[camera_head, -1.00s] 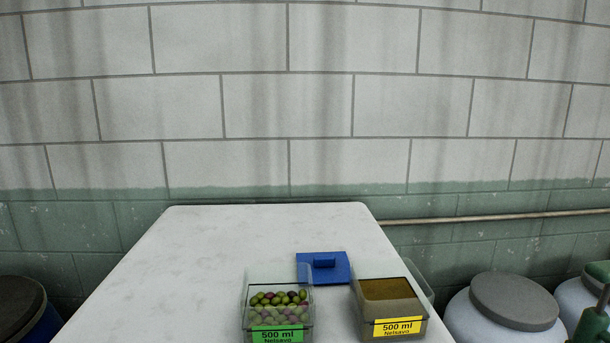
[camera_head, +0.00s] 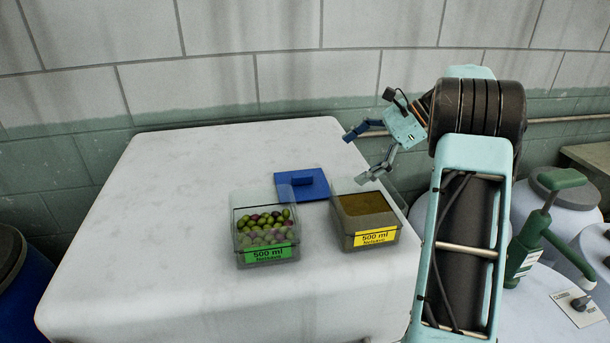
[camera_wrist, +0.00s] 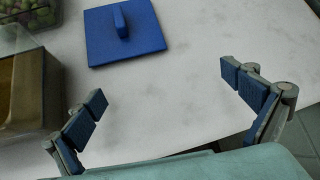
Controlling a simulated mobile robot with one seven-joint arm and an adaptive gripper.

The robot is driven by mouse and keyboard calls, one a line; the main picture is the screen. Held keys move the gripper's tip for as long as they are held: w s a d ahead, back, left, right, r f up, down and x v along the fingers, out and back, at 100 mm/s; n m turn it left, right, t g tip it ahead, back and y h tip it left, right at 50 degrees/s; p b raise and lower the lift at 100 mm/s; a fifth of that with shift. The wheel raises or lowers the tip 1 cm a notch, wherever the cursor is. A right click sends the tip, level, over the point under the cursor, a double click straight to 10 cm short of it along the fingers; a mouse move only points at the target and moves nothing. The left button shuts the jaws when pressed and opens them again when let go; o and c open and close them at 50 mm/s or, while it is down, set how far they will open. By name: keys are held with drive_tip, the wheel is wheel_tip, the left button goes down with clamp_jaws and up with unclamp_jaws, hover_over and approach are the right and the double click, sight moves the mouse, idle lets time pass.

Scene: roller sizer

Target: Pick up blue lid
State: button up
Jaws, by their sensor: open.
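The blue lid (camera_head: 305,185) is a flat square with a raised handle on top. It lies on the white table behind the two clear containers. It also shows in the wrist view (camera_wrist: 128,36), at the top left of centre, beyond my fingers. My gripper (camera_head: 357,156) is open and empty, above the table's right side, to the right of the lid and apart from it. In the wrist view its two blue-padded fingers (camera_wrist: 172,90) stand wide apart with bare table between them.
A container of green and purple olives (camera_head: 265,228) with a green label stands left. A container of brown contents (camera_head: 366,222) with a yellow label stands right, close to the lid. The table's (camera_head: 190,200) left side is clear. Drums and a green hand tool (camera_head: 540,225) are at right.

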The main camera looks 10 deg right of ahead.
sight(290, 181)
drive_tip(key=s+a+g+y, duration=0.1)
drive_tip(key=a, duration=0.1)
drive_tip(key=a+r+y, duration=0.1)
drive_tip(key=a, duration=0.1)
drive_tip(key=s+a+g+y, duration=0.1)
drive_tip(key=a+y, duration=0.1)
drive_tip(key=shift+s+a+r+g, duration=0.25)
drive_tip(key=shift+s+r+g, duration=0.05)
drive_tip(key=shift+s+r, duration=0.1)
drive_tip(key=x, duration=0.4)
drive_tip(key=shift+a+p, duration=0.3)
drive_tip(key=shift+a, duration=0.05)
drive_tip(key=shift+p+x, duration=0.5)
drive_tip(key=shift+x, duration=2.45)
drive_tip(key=shift+d+f, duration=0.1)
drive_tip(key=shift+f, duration=0.1)
drive_tip(key=c, duration=1)
